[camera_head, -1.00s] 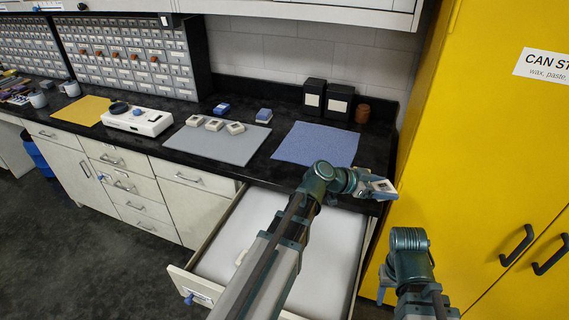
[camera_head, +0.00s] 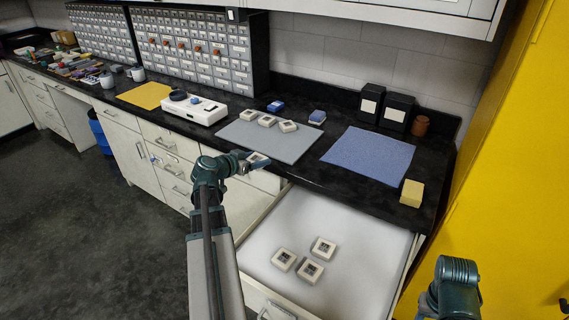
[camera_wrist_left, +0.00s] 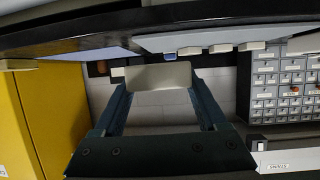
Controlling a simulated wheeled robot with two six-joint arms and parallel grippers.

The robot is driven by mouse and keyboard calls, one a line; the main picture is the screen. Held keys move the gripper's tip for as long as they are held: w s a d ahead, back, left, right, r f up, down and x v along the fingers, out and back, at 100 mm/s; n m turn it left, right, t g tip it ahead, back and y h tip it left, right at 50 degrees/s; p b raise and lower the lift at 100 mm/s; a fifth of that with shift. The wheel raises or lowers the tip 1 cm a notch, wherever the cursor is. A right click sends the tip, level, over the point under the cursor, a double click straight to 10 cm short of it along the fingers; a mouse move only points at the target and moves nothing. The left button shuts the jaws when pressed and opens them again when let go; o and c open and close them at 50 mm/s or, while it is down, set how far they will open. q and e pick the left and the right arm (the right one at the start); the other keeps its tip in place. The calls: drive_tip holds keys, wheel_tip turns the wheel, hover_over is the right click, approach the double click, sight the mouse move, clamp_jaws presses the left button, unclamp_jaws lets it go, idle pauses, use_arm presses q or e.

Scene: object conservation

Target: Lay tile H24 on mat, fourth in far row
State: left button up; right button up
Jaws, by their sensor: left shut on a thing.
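My left gripper (camera_head: 259,163) is shut on a pale square tile (camera_head: 256,157), held in the air just off the near edge of the grey mat (camera_head: 262,143). The held tile (camera_wrist_left: 160,76) also sits between the two fingers in the left wrist view; its label cannot be read. Three pale tiles lie in a row along the far side of the grey mat: a left one (camera_head: 249,115), a middle one (camera_head: 267,121) and a right one (camera_head: 287,127). The mat is bare to the right of them. The right gripper is out of the picture.
An open drawer (camera_head: 350,225) below the worktop holds three more tiles (camera_head: 310,271). A blue mat (camera_head: 368,155), a yellow block (camera_head: 411,193), two black boxes (camera_head: 397,110) and a brown jar (camera_head: 420,126) are to the right. A white device (camera_head: 194,109) stands left of the grey mat.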

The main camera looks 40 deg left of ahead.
use_arm(q)
drive_tip(key=s+a, duration=0.2)
drive_tip(key=a, duration=0.1)
drive_tip(key=b, duration=0.2)
hover_over(284, 161)
drive_tip(key=shift+s+f+n+y, duration=0.15)
drive_tip(key=shift+s+f, duration=0.05)
drive_tip(key=shift+f, duration=0.25)
drive_tip(key=shift+s+f+n+y, duration=0.15)
drive_tip(key=shift+f, duration=0.25)
drive_tip(key=shift+w+d, duration=0.1)
drive_tip(key=shift+w, duration=0.45)
drive_tip(key=f+b, duration=0.3)
drive_tip(key=shift+s+f, duration=0.2)
drive_tip(key=shift+f, duration=0.1)
drive_tip(key=shift+f, duration=0.15)
drive_tip(key=o, duration=1.5)
drive_tip(key=shift+c, duration=0.2)
